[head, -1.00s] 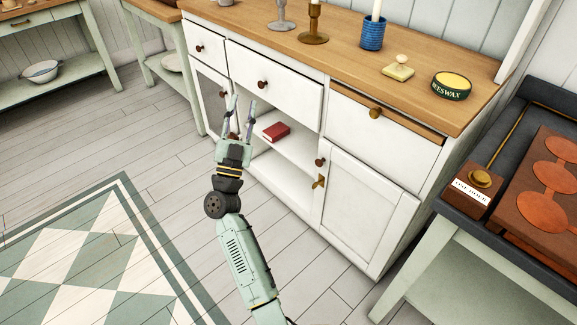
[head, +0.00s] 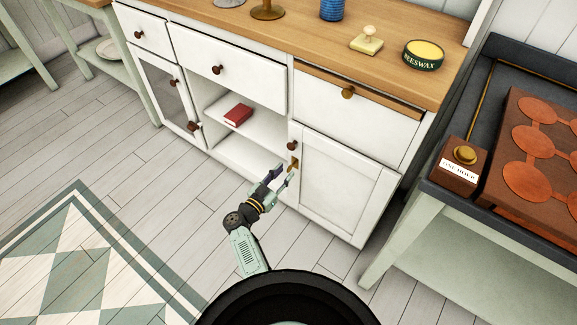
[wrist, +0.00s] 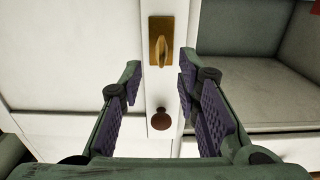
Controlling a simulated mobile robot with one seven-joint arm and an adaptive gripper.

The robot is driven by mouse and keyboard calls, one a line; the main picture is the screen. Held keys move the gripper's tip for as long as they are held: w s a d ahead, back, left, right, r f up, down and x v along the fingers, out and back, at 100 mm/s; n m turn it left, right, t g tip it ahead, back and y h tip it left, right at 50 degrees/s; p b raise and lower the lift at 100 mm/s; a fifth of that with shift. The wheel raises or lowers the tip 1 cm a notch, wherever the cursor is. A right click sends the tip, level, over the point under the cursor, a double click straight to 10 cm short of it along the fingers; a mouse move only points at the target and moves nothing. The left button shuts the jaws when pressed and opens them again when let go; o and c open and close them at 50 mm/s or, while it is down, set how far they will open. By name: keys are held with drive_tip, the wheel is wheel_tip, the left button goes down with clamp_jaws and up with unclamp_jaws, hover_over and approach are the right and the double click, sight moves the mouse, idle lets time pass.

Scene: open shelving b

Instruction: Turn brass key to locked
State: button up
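In the head view the key and plate (head: 295,161) are small, and the key's angle cannot be told. My gripper (head: 285,174) is open and empty in front of the lock. In the wrist view my gripper (wrist: 160,66) has one finger on each side of the key's line, apart from it.
A dark round knob (wrist: 161,120) sits close to the lock, between my fingers in the wrist view; it also shows above the lock in the head view (head: 292,146). The open shelf with a red book (head: 238,114) is left of the door. A side table (head: 450,205) stands at right.

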sight(287, 169)
drive_tip(key=shift+x, duration=2.05)
drive_tip(key=shift+c, duration=0.4)
clamp_jaws()
